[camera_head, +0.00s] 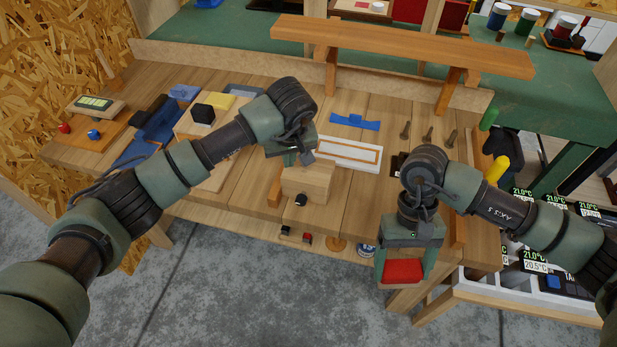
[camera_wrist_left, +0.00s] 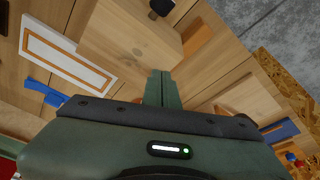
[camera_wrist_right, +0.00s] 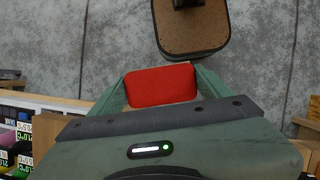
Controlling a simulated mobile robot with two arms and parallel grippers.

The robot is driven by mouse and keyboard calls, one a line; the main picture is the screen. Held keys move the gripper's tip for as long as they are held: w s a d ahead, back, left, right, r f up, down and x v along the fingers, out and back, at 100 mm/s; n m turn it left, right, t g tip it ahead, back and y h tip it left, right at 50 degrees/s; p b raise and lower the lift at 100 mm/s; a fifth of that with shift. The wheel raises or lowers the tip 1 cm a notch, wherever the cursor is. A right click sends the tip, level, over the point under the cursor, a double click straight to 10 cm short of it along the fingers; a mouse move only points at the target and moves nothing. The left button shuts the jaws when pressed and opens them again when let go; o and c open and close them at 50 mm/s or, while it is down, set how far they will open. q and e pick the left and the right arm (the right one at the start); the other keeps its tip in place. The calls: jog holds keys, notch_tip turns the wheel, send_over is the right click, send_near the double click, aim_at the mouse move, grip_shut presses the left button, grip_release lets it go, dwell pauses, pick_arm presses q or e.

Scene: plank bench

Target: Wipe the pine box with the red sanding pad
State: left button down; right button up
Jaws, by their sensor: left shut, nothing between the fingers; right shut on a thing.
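The pine box (camera_head: 306,184), a light wooden block with a black knob on its front, stands on the bench near its front edge. It also shows in the left wrist view (camera_wrist_left: 135,42). My left gripper (camera_head: 308,157) is shut and empty at the box's far upper edge. Its closed fingertips (camera_wrist_left: 161,74) overlap the box's edge in the left wrist view; I cannot tell whether they touch. My right gripper (camera_head: 402,281) is shut on the red sanding pad (camera_head: 403,271), held in front of the bench, right of the box. The pad (camera_wrist_right: 160,86) shows between its fingers.
A white framed panel (camera_head: 338,164) lies behind the box, with a blue piece (camera_head: 355,122) beyond it. Several upright pegs (camera_head: 405,130) stand to the right. An orange wooden shelf (camera_head: 400,43) spans the back. Blue trays and blocks (camera_head: 153,128) occupy the left.

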pick_arm(q)
jog(key=shift+f+b, duration=0.5)
pick_arm(e)
jog(key=shift+f, duration=0.5)
pick_arm(q)
jog(key=shift+r, duration=0.1)
pick_arm(e)
jog(key=shift+r, duration=0.1)
pick_arm(q)
jog(key=shift+r+p, duration=1.1)
jog(key=shift+r, duration=1.9)
pick_arm(e)
jog(key=shift+r, duration=1.05)
jog(key=shift+f, duration=0.25)
notch_tip(320, 180, down, 3)
jog(key=b, duration=0.3)
pick_arm(q)
jog(key=v, duration=1.2)
